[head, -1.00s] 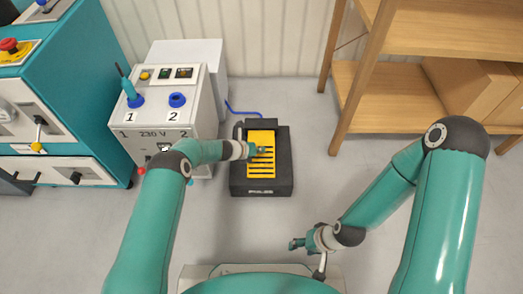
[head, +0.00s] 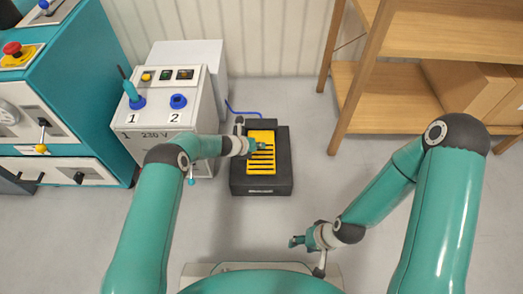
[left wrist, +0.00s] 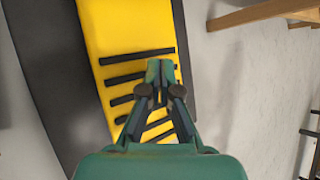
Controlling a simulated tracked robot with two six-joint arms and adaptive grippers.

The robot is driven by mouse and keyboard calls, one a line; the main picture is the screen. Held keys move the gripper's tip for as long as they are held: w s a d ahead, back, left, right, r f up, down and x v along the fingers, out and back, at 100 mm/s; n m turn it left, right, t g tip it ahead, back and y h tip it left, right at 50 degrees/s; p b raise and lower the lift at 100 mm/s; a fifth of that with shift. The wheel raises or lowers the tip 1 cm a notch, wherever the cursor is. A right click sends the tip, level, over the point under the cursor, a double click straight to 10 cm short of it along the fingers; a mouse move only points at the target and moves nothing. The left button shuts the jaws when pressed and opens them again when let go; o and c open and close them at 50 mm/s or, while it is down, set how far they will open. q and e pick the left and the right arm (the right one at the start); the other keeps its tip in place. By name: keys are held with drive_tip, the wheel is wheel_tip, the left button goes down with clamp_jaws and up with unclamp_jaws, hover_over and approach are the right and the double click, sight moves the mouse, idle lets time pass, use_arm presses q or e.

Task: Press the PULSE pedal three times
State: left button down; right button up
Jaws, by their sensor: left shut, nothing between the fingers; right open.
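The yellow pedal (head: 262,158) with black ribs sits in a dark housing (head: 280,187) on the floor. My left gripper (head: 263,147) is over the right part of the yellow plate. In the left wrist view the shut, empty left gripper (left wrist: 160,68) is over the ribbed part of the yellow pedal (left wrist: 115,35). I cannot tell whether its tips touch the plate. The lettering on the housing front is too small to read here. My right gripper (head: 297,241) is open and empty, low over the floor, right of and nearer than the pedal.
A white 230 V box (head: 160,120) with sockets 1 and 2 stands left of the pedal. A teal cabinet (head: 80,80) with a red button (head: 12,48) is farther left. A wooden shelf (head: 375,95) stands at the right. A blue cable (head: 243,112) runs behind the pedal.

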use_arm(q)
drive_tip(key=shift+r+p, duration=1.6)
drive_tip(key=shift+r, duration=0.95)
use_arm(e)
wheel_tip(320, 180, up, 3)
drive_tip(key=shift+r, duration=0.1)
clamp_jaws()
